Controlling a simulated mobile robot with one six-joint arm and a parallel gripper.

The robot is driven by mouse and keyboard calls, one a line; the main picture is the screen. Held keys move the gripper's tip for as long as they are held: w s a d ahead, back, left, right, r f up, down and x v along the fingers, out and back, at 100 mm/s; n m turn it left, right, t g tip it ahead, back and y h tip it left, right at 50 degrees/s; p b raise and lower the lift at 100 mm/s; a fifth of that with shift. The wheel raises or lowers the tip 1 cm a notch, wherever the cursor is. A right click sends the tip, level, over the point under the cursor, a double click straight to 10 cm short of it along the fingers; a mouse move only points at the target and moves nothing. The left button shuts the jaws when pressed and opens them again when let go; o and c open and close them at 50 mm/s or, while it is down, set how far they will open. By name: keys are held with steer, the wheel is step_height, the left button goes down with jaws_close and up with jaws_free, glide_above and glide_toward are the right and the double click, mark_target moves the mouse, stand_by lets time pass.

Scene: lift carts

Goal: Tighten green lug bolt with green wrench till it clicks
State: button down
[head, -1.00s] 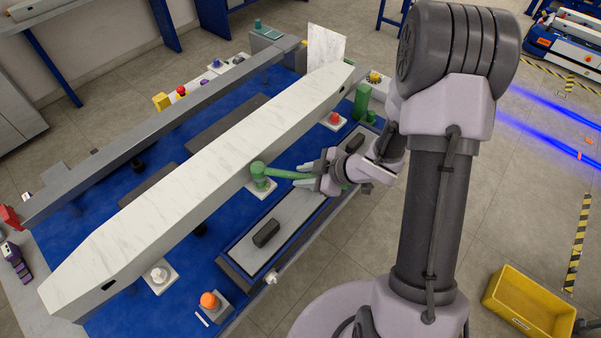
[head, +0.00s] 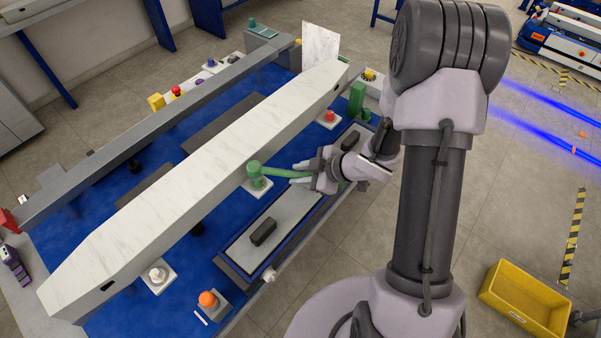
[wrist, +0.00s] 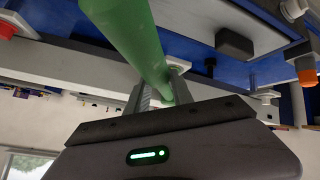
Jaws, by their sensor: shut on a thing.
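The green wrench (head: 287,173) lies roughly level in the head view, its head over the green lug bolt (head: 257,183) on a pale square plate beside the long white beam. The bolt is partly covered by the wrench head. My gripper (head: 318,176) is shut on the wrench handle, to the right of the bolt. In the wrist view, the green handle (wrist: 135,40) runs between the fingers of my gripper (wrist: 158,92).
The white beam (head: 200,180) runs diagonally across the blue bench (head: 110,325). A red-topped bolt (head: 329,116), a white one (head: 157,275) and an orange one (head: 207,299) stand along its near side. A grey tray (head: 285,215) with dark blocks lies below the wrench. A yellow bin (head: 528,300) sits on the floor.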

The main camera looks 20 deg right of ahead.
steer(key=shift+f, duration=0.15)
step_height(320, 180, down, 3)
steer(key=shift+r+b, duration=0.1)
steer(key=shift+b, duration=1.05)
steer(key=shift+s+a+m+t+h+b, duration=0.5)
steer(key=shift+s+m+b, duration=0.25)
steer(key=shift+b, duration=0.65)
steer(key=shift+s+a+m+t+h+b, duration=0.45)
steer(key=shift+s+m+b, duration=0.3)
steer(key=shift+b, duration=0.65)
steer(key=shift+w+a+r+p, duration=0.1)
steer(key=shift+w+r+p, duration=0.05)
steer(key=shift+p, duration=0.5)
steer(key=shift+a+r+m+p, duration=0.1)
steer(key=shift+a+m+p, duration=0.2)
steer(key=shift+p, duration=1.4)
steer(key=shift+s+f+h+p, duration=0.2)
steer(key=shift+s+h+p, duration=0.2)
steer(key=shift+p, duration=1.65)
steer(key=shift+s+a+m, duration=0.1)
steer(key=shift+m, duration=0.2)
